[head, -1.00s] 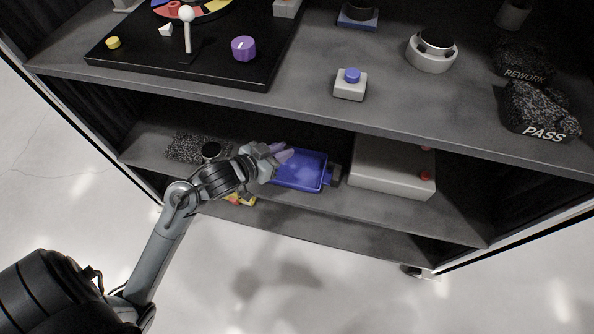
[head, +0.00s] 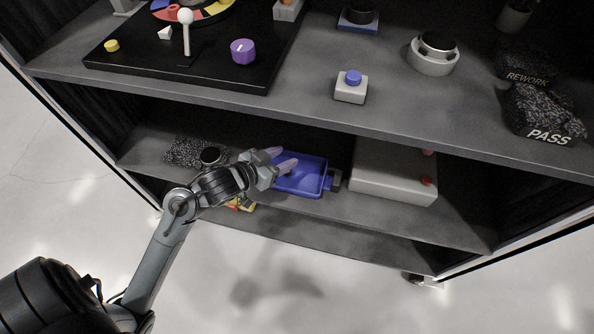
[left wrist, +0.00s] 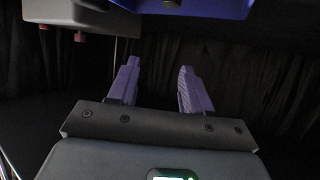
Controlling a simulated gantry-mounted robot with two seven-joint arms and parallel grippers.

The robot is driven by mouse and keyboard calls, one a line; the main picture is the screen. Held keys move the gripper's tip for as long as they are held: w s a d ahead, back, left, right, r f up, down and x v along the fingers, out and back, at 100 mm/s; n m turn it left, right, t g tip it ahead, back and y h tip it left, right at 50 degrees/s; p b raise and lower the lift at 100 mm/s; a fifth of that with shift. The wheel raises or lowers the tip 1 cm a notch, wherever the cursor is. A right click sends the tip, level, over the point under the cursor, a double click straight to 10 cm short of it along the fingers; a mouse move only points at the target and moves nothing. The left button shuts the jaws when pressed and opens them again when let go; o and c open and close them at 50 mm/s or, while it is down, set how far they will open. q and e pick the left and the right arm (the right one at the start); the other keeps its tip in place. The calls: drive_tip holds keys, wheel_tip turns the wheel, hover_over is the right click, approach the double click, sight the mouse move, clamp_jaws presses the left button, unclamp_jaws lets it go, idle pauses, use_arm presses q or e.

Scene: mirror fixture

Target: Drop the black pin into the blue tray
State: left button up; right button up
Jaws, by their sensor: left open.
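The blue tray (head: 311,181) sits on the lower shelf in the head view. Part of it shows at the top edge of the left wrist view (left wrist: 222,9). My left gripper (head: 282,160) is over the tray's left side, with its purple fingers pointing right. In the left wrist view the fingers (left wrist: 160,88) stand apart with nothing between them. I cannot make out the black pin in either view. My right gripper is not in view.
A pale box with red buttons (head: 390,172) stands right of the tray. The upper shelf (head: 300,105) overhangs the lower one.

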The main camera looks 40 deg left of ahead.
use_arm(q)
drive_tip(key=p+v, duration=0.5)
drive_tip(key=v, duration=0.5)
drive_tip(key=shift+s+p, duration=0.3)
drive_tip(key=shift+s, duration=0.05)
drive_tip(key=shift+r, duration=0.15)
